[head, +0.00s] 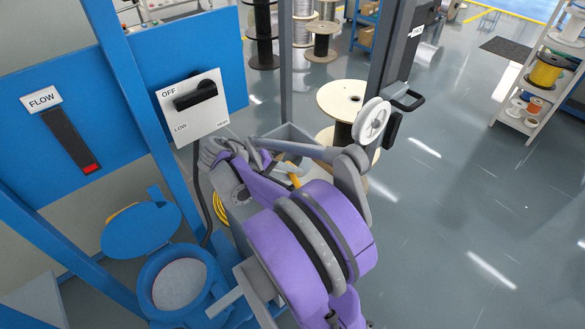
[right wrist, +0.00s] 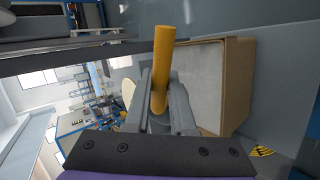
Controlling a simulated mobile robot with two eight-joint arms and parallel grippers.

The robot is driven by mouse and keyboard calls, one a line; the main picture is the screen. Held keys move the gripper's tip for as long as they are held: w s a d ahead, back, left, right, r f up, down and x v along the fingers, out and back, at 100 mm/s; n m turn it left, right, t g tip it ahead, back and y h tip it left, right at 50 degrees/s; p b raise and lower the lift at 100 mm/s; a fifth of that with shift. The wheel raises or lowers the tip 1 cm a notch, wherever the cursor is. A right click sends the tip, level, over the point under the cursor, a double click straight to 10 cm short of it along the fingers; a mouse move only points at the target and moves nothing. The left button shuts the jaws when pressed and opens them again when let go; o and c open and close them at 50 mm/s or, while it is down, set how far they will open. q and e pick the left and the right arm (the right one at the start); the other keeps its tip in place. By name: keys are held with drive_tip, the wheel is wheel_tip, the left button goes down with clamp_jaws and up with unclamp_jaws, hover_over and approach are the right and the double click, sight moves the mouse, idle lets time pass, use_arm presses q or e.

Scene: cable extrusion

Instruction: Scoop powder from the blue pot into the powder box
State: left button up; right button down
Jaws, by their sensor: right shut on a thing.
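The blue pot (head: 152,292) stands at the bottom left of the head view. Its lid (head: 140,230) is swung open, and pale powder (head: 180,283) shows inside. In the right wrist view my right gripper (right wrist: 160,85) is shut on the orange-yellow handle of the scoop (right wrist: 164,45); part of the handle (head: 292,172) also shows in the head view among my arm links. The scoop's bowl is hidden, so I cannot tell whether it holds powder. The powder box (right wrist: 238,85) looks like a cardboard box with a pale grey inside, just right of the handle. My left gripper is not in view.
Cable spools (head: 341,100) stand behind my arm. A shelf (head: 540,90) is at the far right. The floor between is clear.

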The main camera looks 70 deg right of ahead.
wheel_tip(320, 180, up, 2)
drive_tip(key=t+y+p, duration=0.2)
drive_tip(key=t+p, duration=0.1)
drive_tip(key=p, duration=0.2)
drive_tip(key=shift+r+y, duration=0.1)
drive_tip(key=shift+y, duration=0.2)
drive_tip(key=shift+r+t+y+p, duration=0.5)
drive_tip(key=shift+t+y+p, duration=0.1)
drive_tip(key=shift+t+p, duration=0.45)
drive_tip(key=shift+t+y, duration=0.4)
drive_tip(key=shift+t, duration=0.05)
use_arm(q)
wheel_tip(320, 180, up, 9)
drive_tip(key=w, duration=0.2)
